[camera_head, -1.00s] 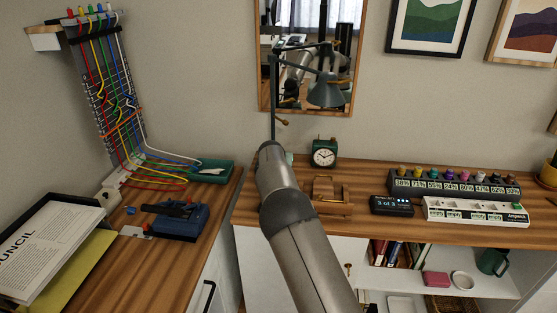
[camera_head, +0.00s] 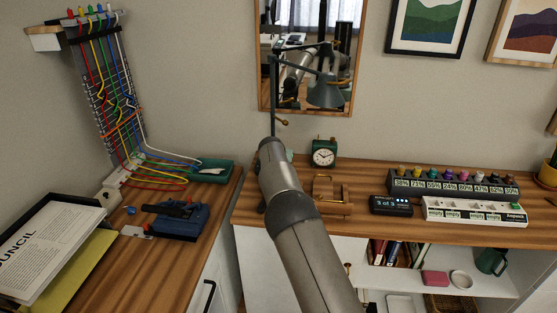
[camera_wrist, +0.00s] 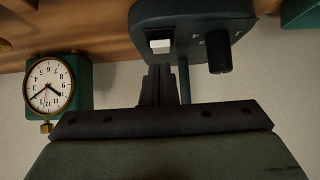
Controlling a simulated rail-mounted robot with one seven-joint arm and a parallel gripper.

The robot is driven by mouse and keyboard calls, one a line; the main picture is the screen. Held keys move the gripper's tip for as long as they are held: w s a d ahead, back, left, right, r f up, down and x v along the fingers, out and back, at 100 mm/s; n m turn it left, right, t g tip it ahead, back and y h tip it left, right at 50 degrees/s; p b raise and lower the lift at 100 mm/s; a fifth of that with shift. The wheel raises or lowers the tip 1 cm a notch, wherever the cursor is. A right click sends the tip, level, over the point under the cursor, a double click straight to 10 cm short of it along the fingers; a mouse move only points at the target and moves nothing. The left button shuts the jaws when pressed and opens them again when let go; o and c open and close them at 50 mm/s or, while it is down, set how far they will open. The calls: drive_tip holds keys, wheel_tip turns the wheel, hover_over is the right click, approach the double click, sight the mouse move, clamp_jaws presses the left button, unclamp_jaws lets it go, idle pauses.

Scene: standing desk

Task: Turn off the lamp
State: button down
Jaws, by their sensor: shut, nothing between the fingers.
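The dark grey-green desk lamp stands at the back of the desk in the head view, with a thin upright pole (camera_head: 273,100) and a cone shade (camera_head: 326,92) in front of the mirror. No clear glow shows at the shade. My arm hides its base there. In the wrist view the lamp base (camera_wrist: 195,22) shows a white button (camera_wrist: 160,46) and a dark round knob (camera_wrist: 220,55). My gripper (camera_wrist: 158,72) is shut and empty, its tips close to the white button. I cannot tell whether they touch it.
A green clock (camera_head: 324,153) stands close beside the lamp and also shows in the wrist view (camera_wrist: 57,88). A brown wooden stand (camera_head: 330,196) lies right of my arm. A dark display box (camera_head: 391,206) and a white strip (camera_head: 474,212) are further right.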

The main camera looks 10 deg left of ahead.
drive_tip(key=r, duration=0.1)
drive_tip(key=r+p, duration=0.1)
drive_tip(key=r, duration=0.1)
drive_tip(key=r+p, duration=0.1)
drive_tip(key=shift+w+r, duration=0.2)
drive_tip(key=shift+w, duration=0.15)
drive_tip(key=w+r+b+v, duration=0.1)
drive_tip(key=b+v, duration=0.1)
drive_tip(key=v, duration=0.7)
drive_tip(key=shift+r+b, duration=0.2)
drive_tip(key=shift+b, duration=0.1)
drive_tip(key=shift+s+d, duration=0.1)
